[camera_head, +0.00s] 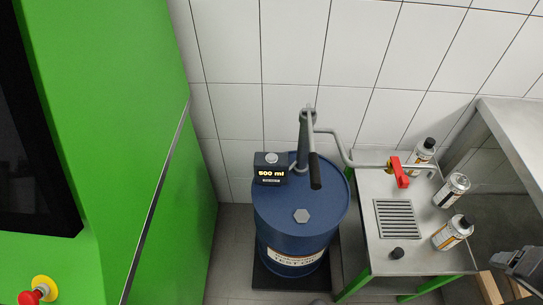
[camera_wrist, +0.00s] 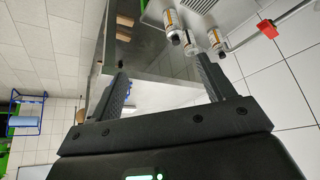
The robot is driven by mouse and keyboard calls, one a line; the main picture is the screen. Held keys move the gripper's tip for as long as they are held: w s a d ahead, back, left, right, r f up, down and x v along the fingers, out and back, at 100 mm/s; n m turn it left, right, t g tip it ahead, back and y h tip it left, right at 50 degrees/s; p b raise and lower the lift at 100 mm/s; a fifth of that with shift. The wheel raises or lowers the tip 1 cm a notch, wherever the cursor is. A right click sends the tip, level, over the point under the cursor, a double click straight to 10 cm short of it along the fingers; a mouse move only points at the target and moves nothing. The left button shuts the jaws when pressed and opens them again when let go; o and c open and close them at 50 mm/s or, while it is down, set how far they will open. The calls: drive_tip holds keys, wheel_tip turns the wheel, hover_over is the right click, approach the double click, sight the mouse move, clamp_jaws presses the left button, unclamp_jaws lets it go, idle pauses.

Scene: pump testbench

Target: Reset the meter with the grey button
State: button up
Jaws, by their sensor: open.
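The meter (camera_head: 270,176) is a small black box on top of the blue drum, at the left rear of its lid. Its display reads 500 ml. The round grey button (camera_head: 272,158) is on the meter's top face, and nothing covers it. My gripper (camera_head: 518,263) is at the lower right edge of the head view, well to the right of the meter and apart from it. In the wrist view my gripper (camera_wrist: 160,68) has its two fingers spread, with nothing held between them. The meter does not show in the wrist view.
The blue drum (camera_head: 298,240) carries a hand pump (camera_head: 304,140) right of the meter. A pipe with a red valve handle (camera_head: 400,173) runs to a metal stand (camera_head: 365,235) with several bottles or cans. A green machine (camera_head: 130,130) stands left. A steel table (camera_head: 515,125) is at right.

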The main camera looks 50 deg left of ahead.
clamp_jaws()
idle(0.7)
idle(0.5)
